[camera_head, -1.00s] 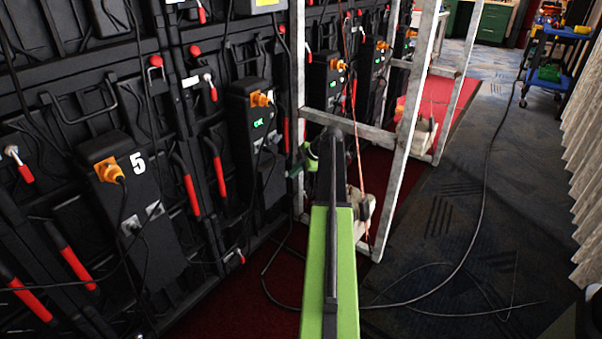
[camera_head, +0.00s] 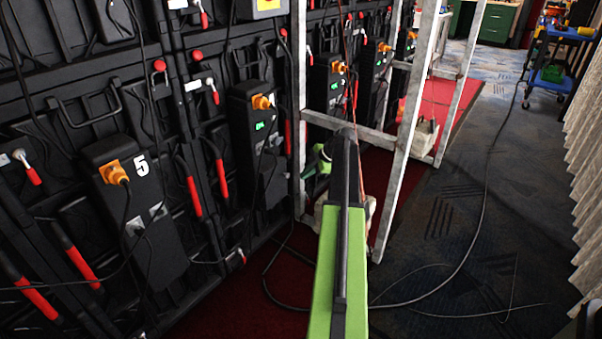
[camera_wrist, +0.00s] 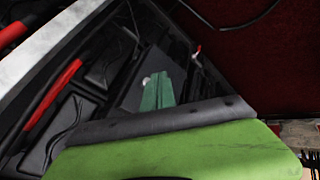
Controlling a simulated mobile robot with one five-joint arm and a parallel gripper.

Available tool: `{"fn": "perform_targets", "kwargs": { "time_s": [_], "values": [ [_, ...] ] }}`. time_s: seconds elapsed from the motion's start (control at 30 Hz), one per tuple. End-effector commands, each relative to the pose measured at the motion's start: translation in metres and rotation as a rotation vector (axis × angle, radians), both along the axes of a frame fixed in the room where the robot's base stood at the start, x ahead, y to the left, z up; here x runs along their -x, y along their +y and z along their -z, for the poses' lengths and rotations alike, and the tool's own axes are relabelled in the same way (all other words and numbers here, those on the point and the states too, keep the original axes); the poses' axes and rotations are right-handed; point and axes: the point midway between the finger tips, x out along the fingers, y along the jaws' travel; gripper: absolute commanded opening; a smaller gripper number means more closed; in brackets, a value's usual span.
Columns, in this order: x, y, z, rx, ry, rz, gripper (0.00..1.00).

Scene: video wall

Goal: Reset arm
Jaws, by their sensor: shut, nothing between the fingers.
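My arm reaches forward from the bottom of the head view, green with a black end. My gripper (camera_wrist: 158,82) shows as narrow teal-green fingers in the middle of the wrist view. They are closed together, with nothing seen between them. In the head view the gripper is mostly hidden behind the end of my arm. The arm's end is close to the pale metal frame (camera_head: 395,140) in that view; I cannot tell whether they touch.
The black video wall's back (camera_head: 75,105), with red levers and cables, fills the left. A loose black cable (camera_head: 484,200) crosses the carpet on the right. A blue cart (camera_head: 556,70) stands far right. The carpet right of the frame is mostly clear.

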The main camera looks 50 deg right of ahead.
Motion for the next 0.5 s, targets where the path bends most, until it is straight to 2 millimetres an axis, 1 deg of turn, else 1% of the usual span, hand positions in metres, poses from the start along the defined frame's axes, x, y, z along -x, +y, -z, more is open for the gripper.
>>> {"fn": "perform_targets", "kwargs": {
  "time_s": [0.03, 0.1, 0.2, 0.3, 0.5],
  "values": [
    [0.006, -0.006, -0.026, 0.0, 0.001, 0.001, 0.0],
    [0.016, -0.014, -0.042, 0.0, 0.002, 0.001, 0.0],
    [0.027, -0.023, -0.058, 0.0, 0.002, 0.001, 0.0],
    [0.034, -0.028, -0.066, 0.0, 0.002, 0.0, 0.0],
    [0.037, -0.03, -0.064, 0.0, 0.003, -0.002, 0.0]
  ]
}}
